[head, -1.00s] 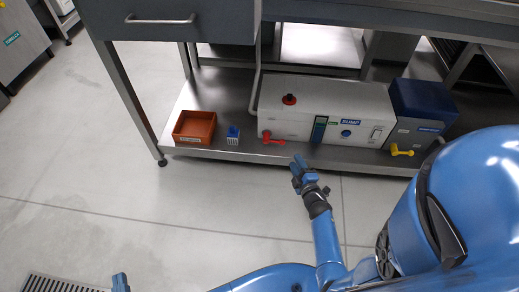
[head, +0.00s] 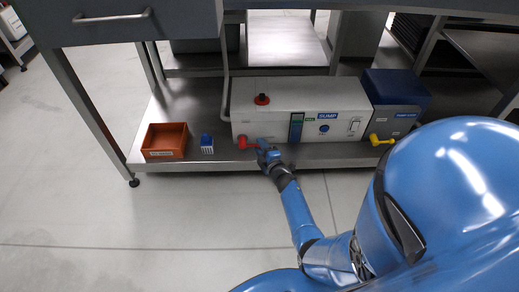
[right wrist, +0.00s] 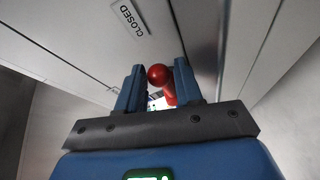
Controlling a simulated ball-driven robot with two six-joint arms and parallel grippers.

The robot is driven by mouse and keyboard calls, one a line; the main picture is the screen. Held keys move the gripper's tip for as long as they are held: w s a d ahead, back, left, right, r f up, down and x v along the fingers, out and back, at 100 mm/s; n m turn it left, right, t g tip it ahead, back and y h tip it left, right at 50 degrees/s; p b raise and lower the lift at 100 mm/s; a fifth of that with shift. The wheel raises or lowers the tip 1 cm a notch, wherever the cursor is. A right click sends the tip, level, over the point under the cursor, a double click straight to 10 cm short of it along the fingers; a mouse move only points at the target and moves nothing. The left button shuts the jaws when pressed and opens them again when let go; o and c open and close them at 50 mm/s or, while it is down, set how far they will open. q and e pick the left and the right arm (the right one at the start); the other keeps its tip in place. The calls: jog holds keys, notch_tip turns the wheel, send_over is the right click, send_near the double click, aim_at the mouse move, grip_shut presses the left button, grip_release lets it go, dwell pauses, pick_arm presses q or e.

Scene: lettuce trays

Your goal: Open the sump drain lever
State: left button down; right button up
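The sump (head: 283,97) is a long white box on the low shelf, with a blue SUMP label. Its red lever (head: 246,142) sticks out at the lower left of the front face. In the right wrist view the lever's round red knob (right wrist: 158,75) sits between the two blue fingers of my right gripper (right wrist: 160,84). The fingers are apart, with a gap on the knob's right side; whether the left finger touches it I cannot tell. A CLOSED label (right wrist: 130,18) is on the white face above. In the head view my right gripper (head: 266,154) is at the lever. My left gripper is not in view.
A yellow lever (head: 382,140) is on the dark blue and grey unit (head: 397,103) right of the sump. An orange bin (head: 165,141) and a small blue and white item (head: 207,144) stand left on the shelf (head: 225,164). The drawer (head: 120,20) overhangs above. Open floor lies in front.

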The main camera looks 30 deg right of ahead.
jog(key=shift+w, duration=0.55)
jog(key=shift+c, duration=0.4)
grip_shut()
